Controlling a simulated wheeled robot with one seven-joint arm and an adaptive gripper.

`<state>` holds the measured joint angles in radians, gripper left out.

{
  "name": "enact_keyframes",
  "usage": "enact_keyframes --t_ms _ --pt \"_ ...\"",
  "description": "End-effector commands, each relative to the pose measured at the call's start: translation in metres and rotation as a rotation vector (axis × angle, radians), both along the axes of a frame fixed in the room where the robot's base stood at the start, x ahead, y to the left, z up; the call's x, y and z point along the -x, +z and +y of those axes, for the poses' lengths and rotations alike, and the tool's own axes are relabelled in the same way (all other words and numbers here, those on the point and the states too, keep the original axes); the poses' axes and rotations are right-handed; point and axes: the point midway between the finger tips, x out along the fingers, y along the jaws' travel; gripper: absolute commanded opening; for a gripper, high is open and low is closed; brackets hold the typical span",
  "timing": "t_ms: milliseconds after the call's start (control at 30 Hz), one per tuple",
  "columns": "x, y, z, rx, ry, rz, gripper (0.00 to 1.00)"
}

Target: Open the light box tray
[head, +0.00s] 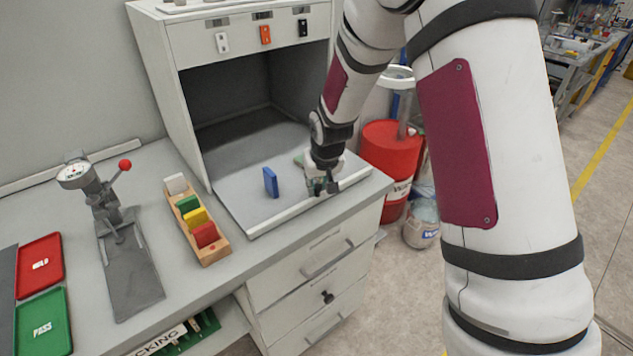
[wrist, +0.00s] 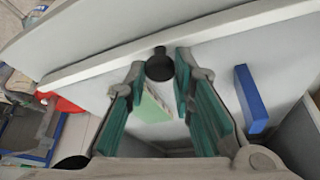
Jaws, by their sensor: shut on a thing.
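The light box (head: 255,50) is a grey cabinet with an open dark front, standing on the bench. Its light grey tray (head: 252,211) extends out past the cabinet's front, with a pale raised front lip, also seen in the wrist view (wrist: 110,66). My gripper (head: 323,187) is at the right part of that lip. In the wrist view its fingertips (wrist: 161,68) are closed around a black knob (wrist: 159,64) at the lip. A blue block (head: 270,183) stands upright on the tray, and a pale green block (wrist: 154,106) lies near my fingers.
A wooden rack of coloured blocks (head: 215,252) sits left of the tray. A gauge press (head: 125,250) and red and green trays (head: 40,265) are further left. Drawers (head: 315,262) are below the bench front. A red drum (head: 385,155) stands right of the bench.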

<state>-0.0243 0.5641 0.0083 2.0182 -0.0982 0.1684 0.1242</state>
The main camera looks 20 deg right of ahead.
Motion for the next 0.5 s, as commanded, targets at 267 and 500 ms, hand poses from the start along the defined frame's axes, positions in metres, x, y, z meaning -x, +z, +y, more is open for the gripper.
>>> enact_keyframes --t_ms 267,500 --pt "0.0001 -0.0003 0.0004 -0.001 0.001 0.0 0.27" --pt "-0.0001 -0.0001 0.0003 0.0 0.0 0.0 0.42"
